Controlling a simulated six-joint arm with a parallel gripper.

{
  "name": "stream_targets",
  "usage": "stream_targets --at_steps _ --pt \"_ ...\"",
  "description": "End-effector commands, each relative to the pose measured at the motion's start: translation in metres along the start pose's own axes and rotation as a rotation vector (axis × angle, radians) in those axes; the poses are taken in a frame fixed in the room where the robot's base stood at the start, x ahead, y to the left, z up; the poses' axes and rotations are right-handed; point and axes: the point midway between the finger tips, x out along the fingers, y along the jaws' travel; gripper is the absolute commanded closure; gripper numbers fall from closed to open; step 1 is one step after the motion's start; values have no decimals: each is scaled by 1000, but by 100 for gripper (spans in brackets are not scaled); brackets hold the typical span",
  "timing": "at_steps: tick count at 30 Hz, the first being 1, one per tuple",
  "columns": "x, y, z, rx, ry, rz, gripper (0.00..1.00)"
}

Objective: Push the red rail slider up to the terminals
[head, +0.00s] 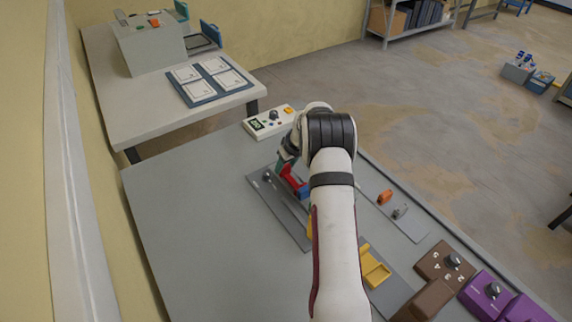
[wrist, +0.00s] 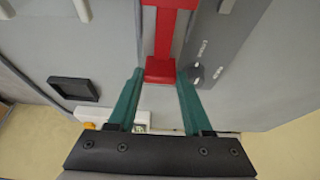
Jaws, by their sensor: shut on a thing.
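The red rail slider (head: 290,178) sits on a long grey plate (head: 298,232) on the near table. In the wrist view the red slider (wrist: 164,68) has a narrow bar and a wider block at its near end. My gripper (wrist: 160,74) has its two teal fingers on either side of that block, shut on it. In the head view my gripper (head: 285,166) is partly hidden behind my arm. I cannot make out the terminals clearly.
A white control box (head: 269,122) stands beyond the plate. Orange (head: 384,197) and yellow (head: 374,267) parts lie right of my arm, with brown (head: 443,266) and purple (head: 487,294) socket boxes at lower right. The table's left side (head: 190,210) is clear.

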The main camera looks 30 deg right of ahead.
Motion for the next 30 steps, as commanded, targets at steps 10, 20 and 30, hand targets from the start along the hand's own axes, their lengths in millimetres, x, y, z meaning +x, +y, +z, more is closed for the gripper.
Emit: stream_targets --at_steps 10,20,30 --pt "-10 2 21 1 3 0 100" --pt "-18 1 40 -1 4 3 100" --pt "-18 0 40 -1 3 1 38"
